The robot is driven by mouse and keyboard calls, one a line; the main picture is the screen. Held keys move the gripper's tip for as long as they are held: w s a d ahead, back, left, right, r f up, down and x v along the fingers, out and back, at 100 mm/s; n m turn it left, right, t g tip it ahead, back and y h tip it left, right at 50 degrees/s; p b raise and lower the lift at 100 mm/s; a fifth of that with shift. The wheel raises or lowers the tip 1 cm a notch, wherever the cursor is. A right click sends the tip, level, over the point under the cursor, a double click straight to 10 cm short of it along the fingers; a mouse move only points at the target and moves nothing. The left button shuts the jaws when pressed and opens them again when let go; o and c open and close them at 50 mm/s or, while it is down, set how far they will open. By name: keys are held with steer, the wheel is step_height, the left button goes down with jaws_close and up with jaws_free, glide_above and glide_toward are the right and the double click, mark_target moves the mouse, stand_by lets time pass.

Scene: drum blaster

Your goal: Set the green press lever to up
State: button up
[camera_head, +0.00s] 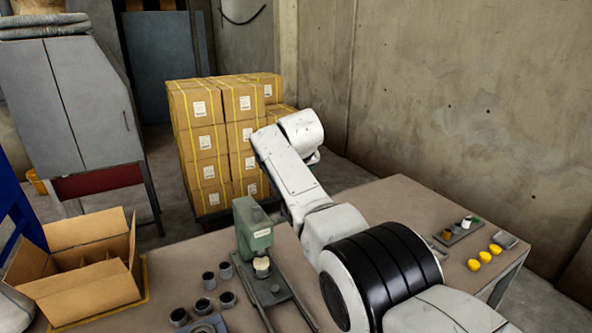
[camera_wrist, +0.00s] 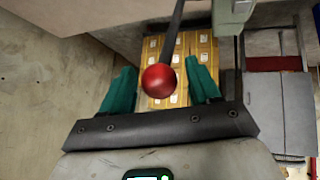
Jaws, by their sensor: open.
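The green press (camera_head: 252,228) stands on the near table, left of my arm in the head view. A pale green part of it (camera_wrist: 232,12) shows at the top of the wrist view. Its dark lever (camera_wrist: 173,42) ends in a red ball knob (camera_wrist: 159,80). My gripper (camera_wrist: 160,66) is open, with one teal finger on each side of the knob and gaps visible on both sides. I cannot tell the knob's exact depth between the fingers. My arm hides the gripper and knob in the head view.
An open cardboard box (camera_head: 85,262) and several dark rings (camera_head: 208,280) sit left of the press. Yellow pieces (camera_head: 486,257) and a small tray (camera_head: 462,231) lie on the right of the table. Stacked cartons (camera_head: 202,138) stand behind, beside a concrete wall (camera_head: 450,100).

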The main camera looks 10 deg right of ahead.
steer(key=shift+s+a+r, duration=0.15)
steer(key=shift+s+r, duration=0.3)
steer(key=shift+r, duration=0.05)
steer(key=b+v, duration=0.2)
steer(key=v, duration=0.7)
steer(key=shift+s+r, duration=0.15)
steer(key=shift+r, duration=0.05)
